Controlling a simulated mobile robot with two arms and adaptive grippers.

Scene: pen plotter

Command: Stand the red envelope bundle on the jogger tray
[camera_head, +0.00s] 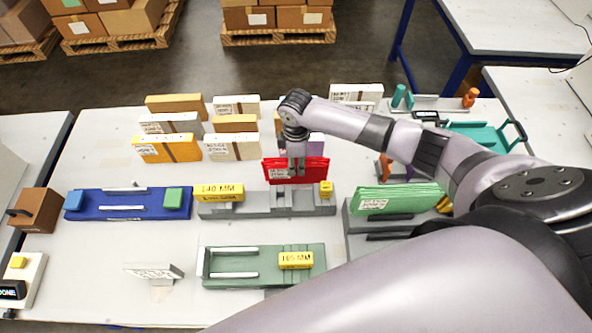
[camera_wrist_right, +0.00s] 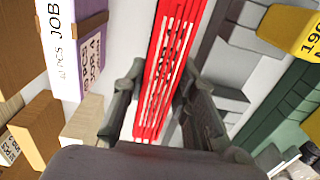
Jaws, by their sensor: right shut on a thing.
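The red envelope bundle (camera_head: 317,171) is upright near the middle of the white table, with a white label on its left part. My right gripper (camera_head: 297,167) reaches down from above and is shut on it. In the right wrist view the bundle (camera_wrist_right: 175,50) runs between the two fingers (camera_wrist_right: 160,108), its several envelope edges showing. In the head view it appears just behind or over the back of the grey fixture (camera_head: 265,209); I cannot tell whether it touches anything below. I cannot tell which fixture is the jogger tray. My left gripper is not in view.
Yellow blocks marked 140 MM (camera_head: 220,191) and 105 MM (camera_head: 296,260) sit on the grey fixture and a green tray (camera_head: 233,288). A blue tray (camera_head: 128,214) is left. A green bundle (camera_head: 398,198) stands right. Several orange and white bundles (camera_head: 166,148) stand behind left.

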